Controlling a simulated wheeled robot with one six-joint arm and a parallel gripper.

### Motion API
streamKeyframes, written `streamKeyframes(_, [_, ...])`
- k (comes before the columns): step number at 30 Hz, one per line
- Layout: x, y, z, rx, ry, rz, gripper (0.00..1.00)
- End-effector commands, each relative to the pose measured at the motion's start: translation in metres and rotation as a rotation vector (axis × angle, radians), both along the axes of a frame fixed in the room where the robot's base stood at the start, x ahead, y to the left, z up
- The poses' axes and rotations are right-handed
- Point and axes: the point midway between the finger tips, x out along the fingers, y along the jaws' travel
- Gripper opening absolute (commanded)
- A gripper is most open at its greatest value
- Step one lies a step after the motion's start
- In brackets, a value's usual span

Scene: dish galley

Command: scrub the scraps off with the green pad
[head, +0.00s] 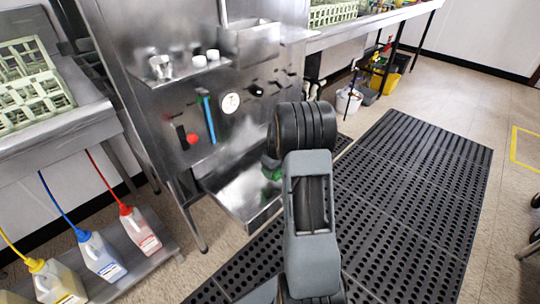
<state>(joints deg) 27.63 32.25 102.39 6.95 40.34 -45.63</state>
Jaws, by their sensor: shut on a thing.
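My arm reaches out over the steel tray (251,211) at the foot of the dish machine. My gripper (270,165) is mostly hidden behind my own dark wrist. A small piece of the green pad (272,174) shows at the gripper's end, just above or at the tray; I cannot tell whether it touches the metal. The gripper is shut on the pad. The visible part of the tray is bare shiny metal. No scraps can be made out, and the tray's right part is hidden by my arm.
The steel machine front (180,90) has a red knob (192,139) and a blue-handled tool (208,119). Jugs (103,257) with coloured hoses stand on a low shelf at left. Racks (30,85) sit on the left counter. A black mat (410,170) covers open floor at right.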

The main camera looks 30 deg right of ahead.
Motion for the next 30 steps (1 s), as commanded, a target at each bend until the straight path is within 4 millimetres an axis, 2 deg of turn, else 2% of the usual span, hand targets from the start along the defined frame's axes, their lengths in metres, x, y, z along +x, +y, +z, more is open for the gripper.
streamKeyframes(1, [0.000,0.001,0.009,-0.001,-0.001,0.001,0.38])
streamKeyframes(10, [0.002,0.003,0.035,-0.001,-0.002,0.006,0.38])
streamKeyframes(23, [0.002,0.005,0.039,-0.001,-0.001,0.007,0.38])
streamKeyframes(26, [0.004,0.017,0.050,-0.001,0.001,-0.001,0.38])
streamKeyframes(29, [0.006,0.048,0.072,-0.003,0.004,-0.026,0.38])
streamKeyframes(30, [0.006,0.064,0.082,-0.004,0.006,-0.042,0.38])
